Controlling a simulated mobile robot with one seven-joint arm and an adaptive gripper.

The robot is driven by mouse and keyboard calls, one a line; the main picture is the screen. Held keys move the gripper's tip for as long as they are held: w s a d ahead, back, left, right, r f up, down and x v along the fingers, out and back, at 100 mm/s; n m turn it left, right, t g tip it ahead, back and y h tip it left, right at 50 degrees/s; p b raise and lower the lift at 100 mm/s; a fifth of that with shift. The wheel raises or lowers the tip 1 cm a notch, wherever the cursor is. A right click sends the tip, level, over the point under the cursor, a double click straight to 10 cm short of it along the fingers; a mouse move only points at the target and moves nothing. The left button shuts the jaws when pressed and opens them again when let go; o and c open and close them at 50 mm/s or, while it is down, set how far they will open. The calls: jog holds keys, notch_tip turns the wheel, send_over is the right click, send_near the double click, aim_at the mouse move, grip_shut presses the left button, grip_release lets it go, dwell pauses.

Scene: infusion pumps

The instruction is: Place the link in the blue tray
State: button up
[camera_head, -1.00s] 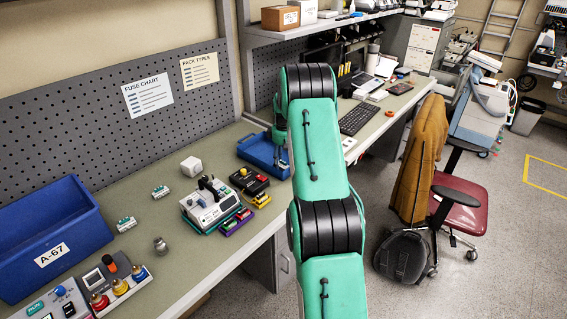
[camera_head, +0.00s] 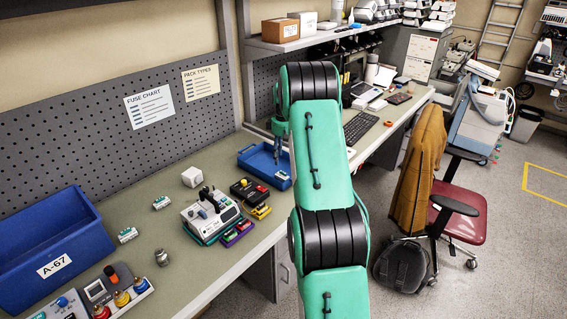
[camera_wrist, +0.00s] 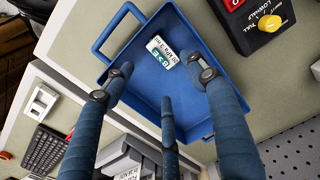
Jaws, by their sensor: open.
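The link, a small white block with a green label (camera_wrist: 161,50), lies inside the blue tray (camera_wrist: 185,22) in the wrist view, near one wall. In the head view the blue tray (camera_head: 247,157) sits on the bench, partly hidden by my arm, with a small pale item visible at its right end. My gripper (camera_wrist: 160,68) is open over the tray, its blue fingers spread around the link's place without visibly gripping it. In the head view my gripper (camera_head: 279,140) points down at the tray and is largely hidden by my arm.
Two similar green-and-white pieces (camera_head: 161,202) (camera_head: 128,235) lie on the bench left of the white device (camera_head: 212,215). A black box with a yellow knob (camera_wrist: 262,22) stands close beside the tray. A large blue bin (camera_head: 60,240) stands at far left.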

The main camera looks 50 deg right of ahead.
jog(key=shift+r, duration=1.25)
jog(key=s+a+r+t, duration=0.1)
jog(key=s+a+r, duration=0.1)
jog(key=a+r, duration=0.75)
jog(key=s+a+r+h, duration=0.15)
jog(key=a+r, duration=0.45)
jog(key=a, duration=0.7)
jog(key=s+a+r+t+y, duration=0.1)
jog(key=s+a+r, duration=0.1)
jog(key=a+r, duration=0.75)
jog(key=s+a+r+t, duration=0.2)
jog(key=s+a, duration=1.2)
jog(key=a, duration=0.4)
jog(key=s+a+f, duration=0.2)
jog(key=s+a, duration=0.2)
jog(key=s, duration=0.3)
jog(key=s+a+f+t, duration=0.1)
jog(key=s+a+f, duration=0.1)
jog(key=s+a, duration=0.3)
jog(key=s, duration=0.3)
jog(key=shift+a+f+t, duration=0.15)
jog(key=shift+a+t, duration=0.05)
jog(key=shift+t, duration=0.1)
